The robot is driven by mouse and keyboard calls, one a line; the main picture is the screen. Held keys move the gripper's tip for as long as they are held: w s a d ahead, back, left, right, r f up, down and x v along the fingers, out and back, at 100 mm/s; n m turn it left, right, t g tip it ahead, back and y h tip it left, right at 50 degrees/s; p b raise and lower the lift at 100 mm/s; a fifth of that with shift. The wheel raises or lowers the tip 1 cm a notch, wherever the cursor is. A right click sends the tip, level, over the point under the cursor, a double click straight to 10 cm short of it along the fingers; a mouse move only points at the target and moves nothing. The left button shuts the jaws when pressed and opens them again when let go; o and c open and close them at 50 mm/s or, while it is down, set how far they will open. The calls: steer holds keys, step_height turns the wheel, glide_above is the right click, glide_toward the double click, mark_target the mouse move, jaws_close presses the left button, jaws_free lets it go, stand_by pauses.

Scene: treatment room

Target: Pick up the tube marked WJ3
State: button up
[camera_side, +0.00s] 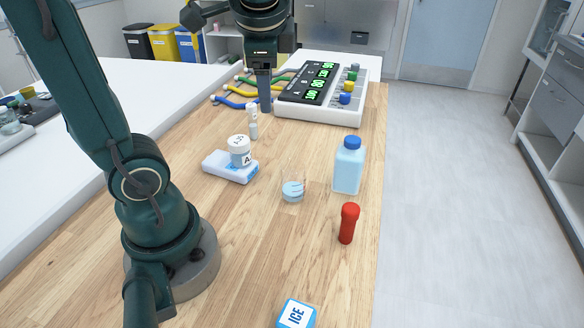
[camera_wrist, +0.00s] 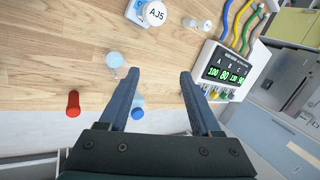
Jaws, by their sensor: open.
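No marking WJ3 can be read in either view. Small white and clear pieces, one of them in the side view (camera_side: 253,131), stand or lie near the monitor; I cannot tell whether they are one tube or two. They also show at the top of the wrist view (camera_wrist: 190,22). A red tube-like thing (camera_side: 348,224) stands near the right table edge, and at left in the wrist view (camera_wrist: 73,104). My gripper (camera_side: 265,108) is above the table beside the monitor. In the wrist view its fingers (camera_wrist: 160,75) are apart with nothing between them.
A white jar (camera_side: 239,146), marked AJ5 in the wrist view, stands on a white pack (camera_side: 222,173).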

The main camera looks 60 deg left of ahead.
steer(key=w+a+m+g+y, duration=0.4)
steer(key=a+m+y, duration=0.1)
steer(key=a, duration=0.7)
steer(key=m+g+y, duration=0.2)
steer(key=m+y, duration=0.1)
steer(key=m, duration=0.1)
glide_above(256, 128)
steer(key=f, duration=2)
steer(key=shift+w+d, duration=0.1)
steer(key=shift+d, duration=0.25)
steer(key=shift+x, duration=2.5)
jaws_close()
